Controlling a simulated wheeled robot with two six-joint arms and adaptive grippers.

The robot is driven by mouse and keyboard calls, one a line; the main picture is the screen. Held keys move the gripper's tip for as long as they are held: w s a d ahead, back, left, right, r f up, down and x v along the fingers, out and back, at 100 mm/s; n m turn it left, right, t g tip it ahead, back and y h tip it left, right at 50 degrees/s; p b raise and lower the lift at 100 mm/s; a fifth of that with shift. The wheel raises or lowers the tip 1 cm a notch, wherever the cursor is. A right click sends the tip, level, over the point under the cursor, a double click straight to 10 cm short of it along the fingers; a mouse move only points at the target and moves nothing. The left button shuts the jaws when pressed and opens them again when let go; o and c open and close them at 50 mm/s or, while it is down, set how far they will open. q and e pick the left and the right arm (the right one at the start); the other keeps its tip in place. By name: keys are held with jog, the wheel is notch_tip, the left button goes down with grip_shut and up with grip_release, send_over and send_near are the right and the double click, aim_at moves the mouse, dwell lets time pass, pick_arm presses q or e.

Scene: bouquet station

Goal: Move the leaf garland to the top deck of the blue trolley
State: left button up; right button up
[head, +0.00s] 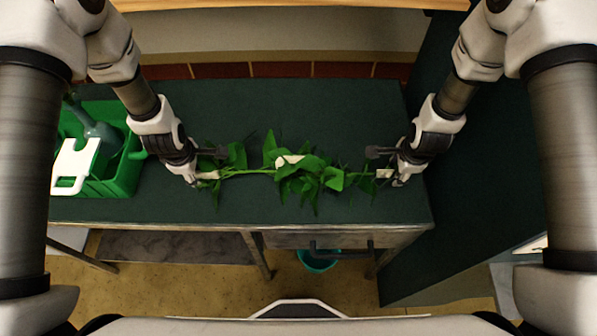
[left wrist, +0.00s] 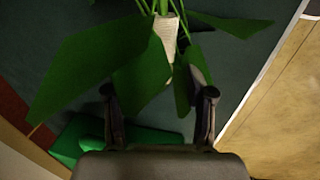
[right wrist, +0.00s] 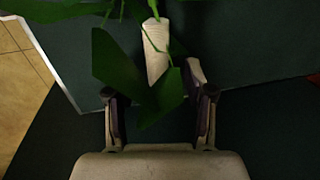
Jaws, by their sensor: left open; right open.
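The leaf garland (head: 310,175), a green strand of leaves with pale wraps, lies across the dark green worktop. My left gripper (head: 208,168) is open at its left end, and my right gripper (head: 386,168) is open at its right end. In the left wrist view, leaves and a pale wrap (left wrist: 166,36) lie ahead of and between the open fingers (left wrist: 160,105). In the right wrist view, another pale wrap (right wrist: 156,50) and a leaf lie ahead of and between the open fingers (right wrist: 158,105). I cannot identify the blue trolley in any view.
A green crate (head: 120,178) with a bottle and a white piece in it stands at the worktop's left. A teal bucket (head: 318,262) is on the floor below. A dark panel (head: 490,170) rises at the right. The worktop (head: 300,105) behind the garland is clear.

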pick_arm(q)
notch_tip(320, 180, down, 2)
jog(key=shift+f, duration=0.1)
pick_arm(e)
notch_tip(320, 180, down, 2)
pick_arm(q)
jog(key=shift+w+f, duration=0.15)
jog(key=shift+f, duration=0.1)
pick_arm(e)
jog(key=shift+w+f, duration=0.2)
jog(key=shift+f, duration=0.15)
pick_arm(q)
grip_shut()
pick_arm(e)
jog(key=shift+s, duration=0.1)
grip_shut()
pick_arm(q)
jog(key=shift+r, duration=0.1)
pick_arm(e)
jog(key=shift+r, duration=0.1)
